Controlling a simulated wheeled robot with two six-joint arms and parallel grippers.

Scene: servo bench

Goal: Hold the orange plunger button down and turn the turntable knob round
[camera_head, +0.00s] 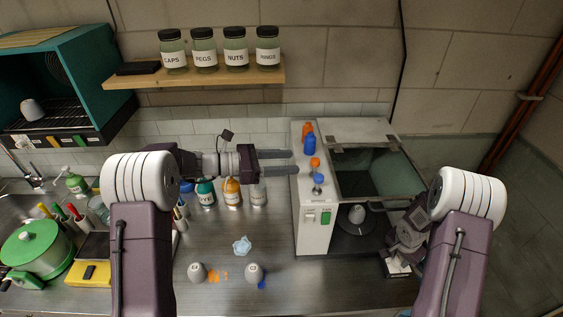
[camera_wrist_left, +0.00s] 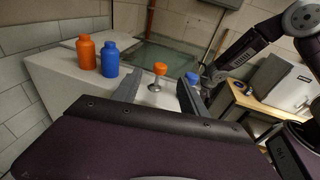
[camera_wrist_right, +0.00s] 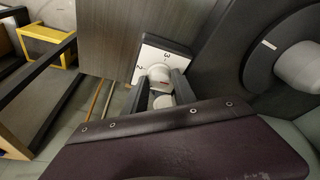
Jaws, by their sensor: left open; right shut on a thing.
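The orange plunger button (camera_head: 315,162) stands on a thin metal stem on top of the white box (camera_head: 313,237). In the left wrist view the orange plunger button (camera_wrist_left: 160,69) shows beyond and between the fingers. My left gripper (camera_head: 295,162) is open and empty, left of the button and apart from it. A dark turntable (camera_wrist_right: 258,50) carries a white cup (camera_wrist_right: 300,65); the cup also shows in the head view (camera_head: 357,213).
A blue plunger button (camera_head: 318,178) stands just in front of the orange one. An orange bottle (camera_head: 307,128) and a blue bottle (camera_head: 309,145) stand behind them. The box has a glass window (camera_head: 375,170).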

